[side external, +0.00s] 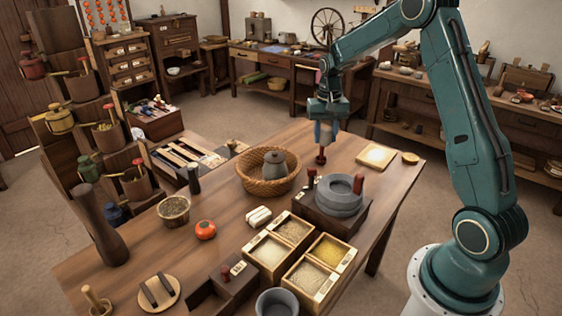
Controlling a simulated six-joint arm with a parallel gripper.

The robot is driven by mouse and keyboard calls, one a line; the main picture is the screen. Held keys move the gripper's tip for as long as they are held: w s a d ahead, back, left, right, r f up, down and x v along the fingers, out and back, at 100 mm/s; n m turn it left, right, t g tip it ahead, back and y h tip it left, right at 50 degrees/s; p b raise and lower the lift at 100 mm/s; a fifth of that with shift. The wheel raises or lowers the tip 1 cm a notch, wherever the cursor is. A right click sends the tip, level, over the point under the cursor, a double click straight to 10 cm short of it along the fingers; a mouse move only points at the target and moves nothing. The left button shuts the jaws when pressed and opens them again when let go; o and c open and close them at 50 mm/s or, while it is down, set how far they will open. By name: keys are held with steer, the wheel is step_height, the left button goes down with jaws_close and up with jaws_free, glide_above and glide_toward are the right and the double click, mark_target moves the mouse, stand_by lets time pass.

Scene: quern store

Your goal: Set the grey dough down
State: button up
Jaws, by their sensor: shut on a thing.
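My gripper (322,148) points straight down over the far part of the wooden table (225,195). I see no clear grey dough in the jaws. A grey, rounded form with a knob on top (275,170) sits in the woven basket (270,187), left of my gripper. I cannot tell whether it is dough or a vessel.
A grey quern stone (341,200) on a dark base stands in front of my gripper. A pale board (376,156) lies to the right. Bare wood surrounds my gripper.

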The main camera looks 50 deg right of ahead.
steer(key=w+a+n, duration=0.3)
steer(key=a, duration=0.5)
steer(key=w+a+n, duration=0.3)
steer(key=a, duration=0.5)
steer(key=n, duration=0.6)
glide_above(242, 245)
step_height(242, 245, down, 16)
steer(key=shift+w+r, duration=0.1)
steer(key=shift+r, duration=0.15)
steer(key=shift+f, duration=0.1)
steer(key=shift+f, duration=2.05)
steer(key=shift+f, duration=0.15)
steer(key=o, duration=1)
